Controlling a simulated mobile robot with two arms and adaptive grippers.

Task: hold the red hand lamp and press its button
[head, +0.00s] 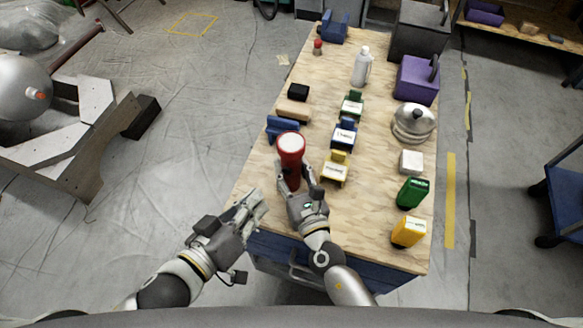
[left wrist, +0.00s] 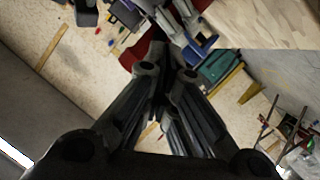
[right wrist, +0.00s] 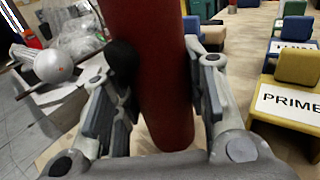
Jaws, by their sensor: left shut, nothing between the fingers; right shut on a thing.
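The red hand lamp (head: 291,155) stands upright near the front left of the wooden table, its pale round lens end facing up. My right gripper (head: 292,182) is shut on the lamp's body; in the right wrist view the red body (right wrist: 160,90) runs between the two fingers (right wrist: 158,100). A dark round spot, perhaps the button, shows on the lamp's left side in that view. My left gripper (head: 256,204) is shut and empty, to the left of the lamp and apart from it, by the table's left edge. The left wrist view shows its fingers together (left wrist: 165,75).
Small blue, green and yellow chair-like holders (head: 335,168) stand right of the lamp. A kettle (head: 413,122), a green box (head: 412,192) and a yellow box (head: 408,232) line the right side. A black block (head: 298,92) lies behind.

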